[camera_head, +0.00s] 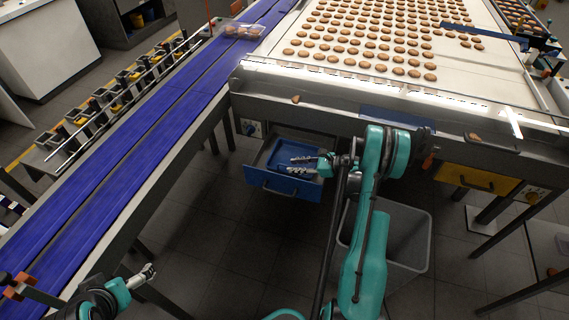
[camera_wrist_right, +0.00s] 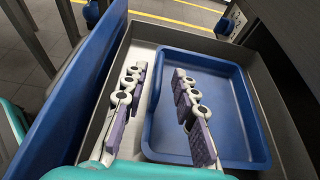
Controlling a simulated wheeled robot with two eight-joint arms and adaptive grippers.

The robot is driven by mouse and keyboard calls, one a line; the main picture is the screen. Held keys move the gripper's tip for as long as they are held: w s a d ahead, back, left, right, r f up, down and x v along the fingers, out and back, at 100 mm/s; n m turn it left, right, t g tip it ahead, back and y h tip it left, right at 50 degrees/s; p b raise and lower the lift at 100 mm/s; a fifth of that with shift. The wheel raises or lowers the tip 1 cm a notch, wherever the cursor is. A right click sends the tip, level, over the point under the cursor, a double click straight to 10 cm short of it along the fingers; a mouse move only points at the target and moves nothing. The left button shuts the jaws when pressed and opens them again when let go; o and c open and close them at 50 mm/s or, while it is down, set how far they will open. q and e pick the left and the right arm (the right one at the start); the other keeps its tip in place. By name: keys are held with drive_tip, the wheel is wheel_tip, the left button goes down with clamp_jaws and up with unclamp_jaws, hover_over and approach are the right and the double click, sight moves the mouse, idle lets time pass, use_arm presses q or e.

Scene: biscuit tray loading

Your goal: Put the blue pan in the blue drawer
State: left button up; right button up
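The blue drawer (camera_head: 284,187) is pulled open under the conveyor table. The blue pan (camera_head: 283,151) lies inside it, partly hidden by my right gripper. In the right wrist view the pan (camera_wrist_right: 232,115) rests within the drawer's grey walls, behind the blue drawer front (camera_wrist_right: 72,95). My right gripper (camera_head: 303,165) is open over the drawer, and its fingers show apart in the wrist view (camera_wrist_right: 158,105). One finger is over the pan, the other over the strip between pan and drawer front; the pan's near wall passes between them. My left gripper (camera_head: 143,277) is at lower left, away from the drawer.
A blue conveyor (camera_head: 130,140) runs along the left. Biscuits cover the white belt (camera_head: 455,75) above the drawer. A grey bin (camera_head: 418,240) stands on the floor behind my right arm. A closed yellow drawer (camera_head: 477,180) is on the right. The floor before the blue drawer is clear.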

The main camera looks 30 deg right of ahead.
drive_tip(key=p+v, duration=0.1)
drive_tip(key=v, duration=0.3)
drive_tip(key=shift+s+r, duration=0.1)
drive_tip(key=shift+s+d+r, duration=0.1)
drive_tip(key=shift+s+r, duration=0.05)
drive_tip(key=a+r+n+g+h, duration=0.35)
drive_tip(key=a+r+n, duration=0.75)
drive_tip(key=a+r, duration=0.45)
drive_tip(key=s+a+r+n+h, duration=0.2)
drive_tip(key=s+a+n, duration=0.3)
drive_tip(key=s+n, duration=0.3)
drive_tip(key=s+a+r+n+h, duration=0.3)
drive_tip(key=s+a+n, duration=0.3)
drive_tip(key=s+n, duration=0.3)
drive_tip(key=s, duration=0.2)
drive_tip(key=shift+s+a, duration=0.3)
drive_tip(key=shift+a, duration=0.05)
drive_tip(key=shift+r+t, duration=0.1)
drive_tip(key=shift+t, duration=0.15)
